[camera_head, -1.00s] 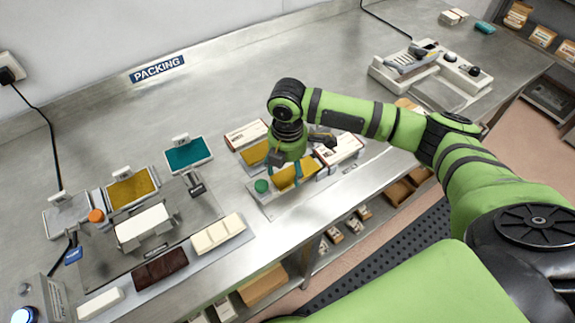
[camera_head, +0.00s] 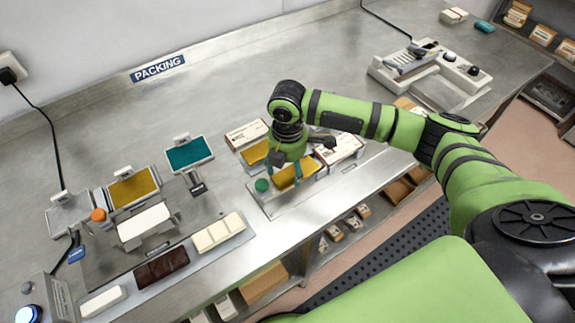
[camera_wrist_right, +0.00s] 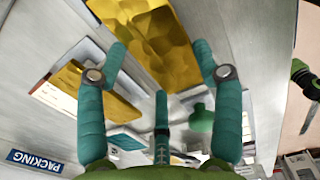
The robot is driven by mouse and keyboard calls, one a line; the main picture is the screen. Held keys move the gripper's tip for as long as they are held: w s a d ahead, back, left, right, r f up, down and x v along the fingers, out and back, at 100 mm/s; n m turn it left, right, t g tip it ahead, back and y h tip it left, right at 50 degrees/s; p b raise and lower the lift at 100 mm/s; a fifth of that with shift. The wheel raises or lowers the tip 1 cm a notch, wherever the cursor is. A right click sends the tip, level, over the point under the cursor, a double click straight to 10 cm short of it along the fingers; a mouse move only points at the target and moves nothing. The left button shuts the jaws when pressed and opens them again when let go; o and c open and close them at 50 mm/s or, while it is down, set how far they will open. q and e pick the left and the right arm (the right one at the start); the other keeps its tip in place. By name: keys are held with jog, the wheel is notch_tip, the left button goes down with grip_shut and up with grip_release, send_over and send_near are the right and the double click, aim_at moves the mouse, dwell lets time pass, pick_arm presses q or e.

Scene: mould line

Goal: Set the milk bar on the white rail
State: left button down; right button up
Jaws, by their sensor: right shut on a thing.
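My right gripper (camera_head: 287,176) is shut on a gold-wrapped bar (camera_head: 297,174), just above or on a pale rail-like base (camera_head: 285,208) with a green knob (camera_head: 262,185). In the right wrist view, the teal fingers (camera_wrist_right: 160,62) are at the gold bar (camera_wrist_right: 145,35). Contact between bar and base is partly hidden. No label shows whether this is the milk bar. A second gold bar (camera_head: 255,152) lies behind the gripper. My left gripper is out of view.
Red-and-white cartons (camera_head: 246,134) stand close behind the gripper. Dark (camera_head: 161,268), cream (camera_head: 218,232) and white bars (camera_head: 103,301) lie at the front left. Gold (camera_head: 132,187) and teal (camera_head: 189,154) stands are behind them.

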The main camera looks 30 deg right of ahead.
jog(key=o, duration=1.2)
jog(key=shift+o, duration=0.2)
jog(key=shift+r, duration=0.2)
notch_tip(320, 180, up, 12)
jog(key=shift+f, duration=0.15)
